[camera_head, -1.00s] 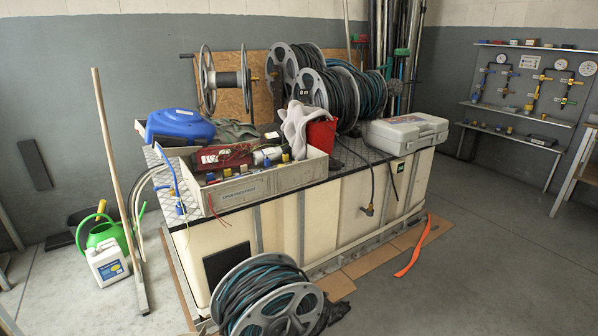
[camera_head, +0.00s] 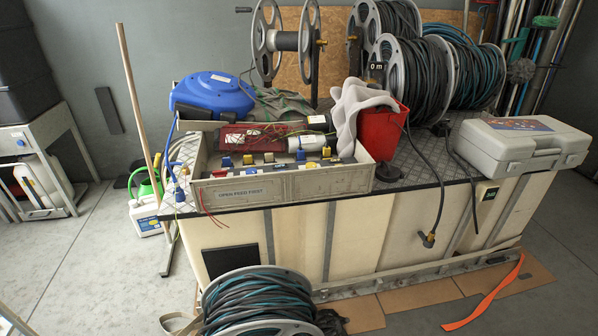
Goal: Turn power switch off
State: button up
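A small pale plate with a dark middle (camera_head: 487,193) is fixed to the upper right of the workbench's front face, below the grey case. It may be the power switch, but it is too small to tell or to read its position. The workbench (camera_head: 350,232) has cream front panels and a dark top edge. My gripper is not in view.
A grey case (camera_head: 520,142) lies above the plate. A black hose (camera_head: 437,205) hangs down the bench front, left of the plate. A hose reel (camera_head: 262,300) stands on the floor at front left. An orange strip (camera_head: 490,297) lies on the floor at right.

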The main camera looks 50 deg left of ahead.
aim_at(222, 173)
jog(key=i+u, duration=0.2)
jog(key=i, duration=0.25)
jog(key=i+l+u, duration=0.25)
jog(key=i, duration=0.25)
jog(key=i+u, duration=0.2)
jog(key=u, duration=0.2)
jog(key=i+l+u, duration=0.2)
jog(key=u, duration=0.2)
jog(key=i+l+u, duration=0.15)
jog(key=u, duration=0.2)
jog(key=i+l+u, duration=0.2)
jog(key=u, duration=0.25)
jog(key=i+l+u, duration=0.25)
jog(key=u, duration=0.25)
jog(key=i+l+u, duration=0.15)
jog(key=l+u, duration=0.3)
jog(key=i+l+u, duration=0.1)
jog(key=l+u, duration=0.35)
jog(key=i+j, duration=0.1)
jog(key=j, duration=0.8)
jog(key=i, duration=0.05)
